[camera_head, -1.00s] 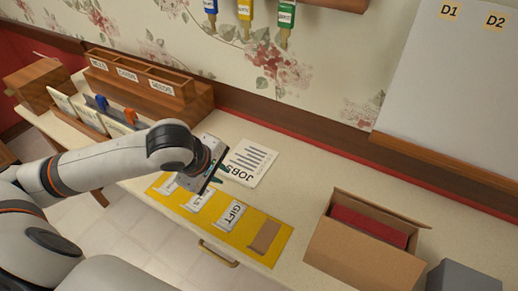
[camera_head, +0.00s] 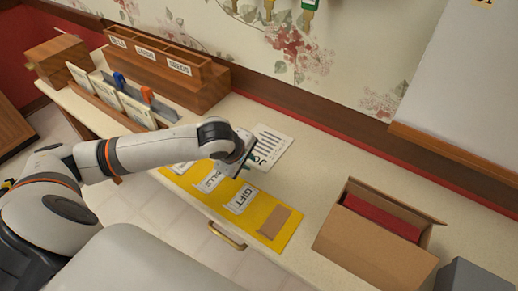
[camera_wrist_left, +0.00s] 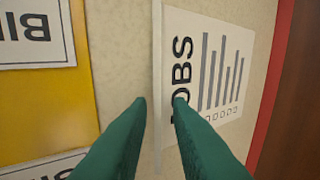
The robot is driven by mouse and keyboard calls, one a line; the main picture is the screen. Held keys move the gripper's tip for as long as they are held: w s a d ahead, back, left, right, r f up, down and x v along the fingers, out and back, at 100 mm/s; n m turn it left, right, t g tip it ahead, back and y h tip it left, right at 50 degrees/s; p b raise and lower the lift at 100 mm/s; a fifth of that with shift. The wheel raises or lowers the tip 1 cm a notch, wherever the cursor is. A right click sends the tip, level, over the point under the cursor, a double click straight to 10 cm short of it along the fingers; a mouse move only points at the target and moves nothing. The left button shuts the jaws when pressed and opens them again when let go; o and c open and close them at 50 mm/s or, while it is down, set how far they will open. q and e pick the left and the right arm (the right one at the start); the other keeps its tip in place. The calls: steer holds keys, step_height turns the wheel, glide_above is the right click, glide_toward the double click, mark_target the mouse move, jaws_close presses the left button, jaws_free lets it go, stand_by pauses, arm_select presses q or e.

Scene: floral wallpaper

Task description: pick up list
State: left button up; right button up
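The list is a white sheet marked JOBS (camera_head: 271,144) with dark lines, lying on the counter behind the yellow mat (camera_head: 282,230). My left gripper (camera_head: 246,160) is over its near end and hides part of its title. In the left wrist view, the list (camera_wrist_left: 215,70) is right of centre. The green fingers of the left gripper (camera_wrist_left: 159,100) are apart, one on either side of the list's pale edge. I cannot tell whether they touch it. My right gripper is not in view.
Labelled cards, including GIFT (camera_head: 242,199), lie on the yellow mat. An open cardboard box (camera_head: 365,245) with a red thing inside stands at right. A wooden organiser (camera_head: 165,70) and a card rack (camera_head: 125,103) stand at left. The counter between mat and box is clear.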

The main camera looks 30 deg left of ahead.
arm_select(q)
steer(key=shift+w+f, duration=0.15)
steer(key=shift+f, duration=0.1)
jaws_close()
steer(key=shift+r, duration=0.15)
